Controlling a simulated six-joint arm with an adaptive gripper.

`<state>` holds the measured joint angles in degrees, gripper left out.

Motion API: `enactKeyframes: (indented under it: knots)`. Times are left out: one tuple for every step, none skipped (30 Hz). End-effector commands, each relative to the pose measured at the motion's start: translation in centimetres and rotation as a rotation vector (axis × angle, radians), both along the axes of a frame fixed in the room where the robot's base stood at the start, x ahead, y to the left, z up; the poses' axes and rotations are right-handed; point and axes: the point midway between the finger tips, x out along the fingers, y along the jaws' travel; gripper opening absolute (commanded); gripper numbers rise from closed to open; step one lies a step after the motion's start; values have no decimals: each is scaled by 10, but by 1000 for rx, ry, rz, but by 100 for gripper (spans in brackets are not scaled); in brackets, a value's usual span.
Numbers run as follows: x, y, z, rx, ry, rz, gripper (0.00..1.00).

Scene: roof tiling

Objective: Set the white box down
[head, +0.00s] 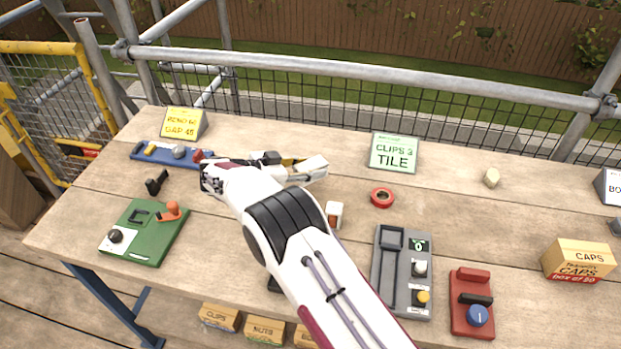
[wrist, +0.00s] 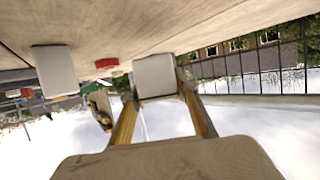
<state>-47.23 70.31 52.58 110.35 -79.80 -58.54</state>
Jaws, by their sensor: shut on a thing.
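My gripper (head: 300,168) reaches to the right over the middle of the table. In the wrist view my gripper (wrist: 158,108) has its two yellowish fingers closed on the white box (wrist: 155,75), a pale block with rounded corners. In the head view the pale end of the white box (head: 315,168) shows at the fingertips, partly hidden by the fingers. The wrist view is upside down, with the tabletop along its top. Whether the box touches the table I cannot tell.
A small white-and-orange block (head: 334,214) stands below my gripper. A red ring (head: 382,197) lies to its right. A green sign (head: 394,152) stands behind. A grey tray (head: 402,270) and a red unit (head: 472,302) are at the front right. Bare wood (head: 450,215) lies right of the ring.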

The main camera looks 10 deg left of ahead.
Motion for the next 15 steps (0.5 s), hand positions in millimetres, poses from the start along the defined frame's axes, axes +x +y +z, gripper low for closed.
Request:
enactKeyframes:
  knots:
    - [0,0,-1,0,-2,1,7]
    - [0,0,-2,0,-2,1,7]
    - [0,0,-2,0,-2,1,7]
    - [0,0,-2,0,-2,1,7]
    - [0,0,-2,1,-1,1,7]
    - [0,0,-2,1,-1,1,7]
    - [0,0,-2,1,-1,1,7]
    - [0,0,-2,1,-1,1,7]
    - [0,0,-2,1,-1,1,7]
    - [0,0,-2,1,-1,1,7]
    - [0,0,-3,1,-1,1,7]
    - [0,0,-4,0,0,0,7]
    - [0,0,-5,0,0,0,7]
    - [0,0,-7,0,0,0,7]
    - [0,0,-10,0,0,0,7]
